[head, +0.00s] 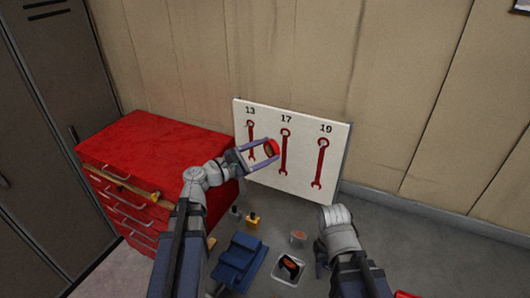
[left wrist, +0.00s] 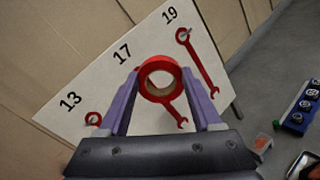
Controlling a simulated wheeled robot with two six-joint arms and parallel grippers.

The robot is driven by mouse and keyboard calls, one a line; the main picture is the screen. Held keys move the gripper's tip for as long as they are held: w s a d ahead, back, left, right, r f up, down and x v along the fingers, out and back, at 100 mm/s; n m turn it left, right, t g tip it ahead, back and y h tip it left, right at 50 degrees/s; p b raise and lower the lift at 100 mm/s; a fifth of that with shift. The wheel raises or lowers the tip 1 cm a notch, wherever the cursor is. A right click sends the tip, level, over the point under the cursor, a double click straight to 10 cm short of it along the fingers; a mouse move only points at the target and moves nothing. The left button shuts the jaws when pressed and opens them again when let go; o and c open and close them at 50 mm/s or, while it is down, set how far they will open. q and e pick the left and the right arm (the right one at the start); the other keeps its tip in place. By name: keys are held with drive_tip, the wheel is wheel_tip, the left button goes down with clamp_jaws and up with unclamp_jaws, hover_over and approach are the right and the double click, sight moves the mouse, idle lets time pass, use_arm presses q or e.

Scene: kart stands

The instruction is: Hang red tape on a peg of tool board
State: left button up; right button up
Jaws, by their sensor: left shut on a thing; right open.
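My left gripper (head: 262,150) is shut on the red tape (head: 271,149), a red ring with a brown inner core. It holds the tape up in front of the white tool board (head: 228,120) (left wrist: 60,112), between the 13 and 17 wrench shapes in the head view. In the left wrist view the tape (left wrist: 160,64) sits between the fingertips (left wrist: 160,82) and covers the top of the 17 wrench shape. A peg (left wrist: 184,35) shows at the top of the 19 shape. My right gripper (head: 321,262) is low at the right, partly hidden by its arm, open.
A red drawer cabinet (head: 150,140) stands left of the board, with a yellow-ended tool on its edge. A blue object (head: 238,262), a small tray (head: 289,270) and small items lie below. A wall is behind the board.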

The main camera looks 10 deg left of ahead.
use_arm(q)
drive_tip(key=w, duration=0.3)
drive_tip(key=w+d, duration=0.1)
drive_tip(key=w, duration=0.2)
drive_tip(key=w+f+b, duration=0.1)
drive_tip(key=w, duration=0.2)
drive_tip(key=shift+d+f, duration=0.1)
drive_tip(key=shift+d, duration=0.25)
idle(0.6)
drive_tip(key=shift+w, duration=0.15)
clamp_jaws()
